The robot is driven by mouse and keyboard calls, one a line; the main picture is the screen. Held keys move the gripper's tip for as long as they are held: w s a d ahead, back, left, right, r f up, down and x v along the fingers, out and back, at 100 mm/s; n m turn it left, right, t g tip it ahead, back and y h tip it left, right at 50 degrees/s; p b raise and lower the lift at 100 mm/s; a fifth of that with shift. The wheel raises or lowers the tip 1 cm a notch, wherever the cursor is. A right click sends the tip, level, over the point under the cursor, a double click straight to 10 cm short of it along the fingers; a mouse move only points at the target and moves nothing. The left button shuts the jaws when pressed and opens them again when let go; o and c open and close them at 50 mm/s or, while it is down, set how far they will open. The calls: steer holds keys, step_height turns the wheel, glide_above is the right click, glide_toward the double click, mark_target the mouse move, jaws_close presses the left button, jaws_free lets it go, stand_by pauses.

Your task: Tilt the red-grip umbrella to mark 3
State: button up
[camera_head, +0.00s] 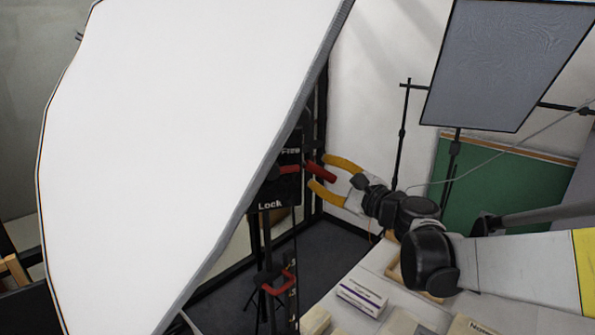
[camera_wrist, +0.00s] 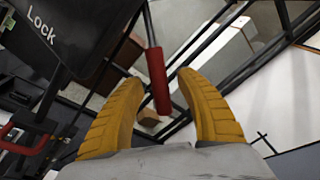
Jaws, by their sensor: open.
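The umbrella (camera_head: 170,150) is a large white tilted panel filling the left of the head view. A red grip (camera_head: 320,172) on a thin dark rod sticks out near its stand, beside a black box marked Lock (camera_head: 288,185). My gripper (camera_head: 322,173) has two yellow fingers, open, one on each side of the grip's end. In the wrist view the red grip (camera_wrist: 158,82) lies between the fingertips (camera_wrist: 159,80), with a gap visible on both sides. The box (camera_wrist: 70,35) shows at the upper left there. I cannot read mark 3 in either view.
A second red handle (camera_head: 281,284) sits lower on the stand. A grey panel (camera_head: 505,65) on a stand and a green board (camera_head: 500,180) are behind on the right. A pale table with small boxes (camera_head: 362,298) lies below my arm.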

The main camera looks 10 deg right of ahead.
steer(key=shift+w+a, duration=0.25)
steer(key=shift+w, duration=0.15)
jaws_close()
steer(key=shift+s, duration=0.1)
steer(key=f+m+b, duration=0.1)
steer(key=a+f+m+b, duration=0.1)
steer(key=b, duration=0.1)
steer(key=a+f+m+b, duration=0.1)
steer(key=shift+s+f+t+b, duration=0.15)
steer(key=shift+f+t+b, duration=0.1)
steer(key=shift+t+b, duration=0.15)
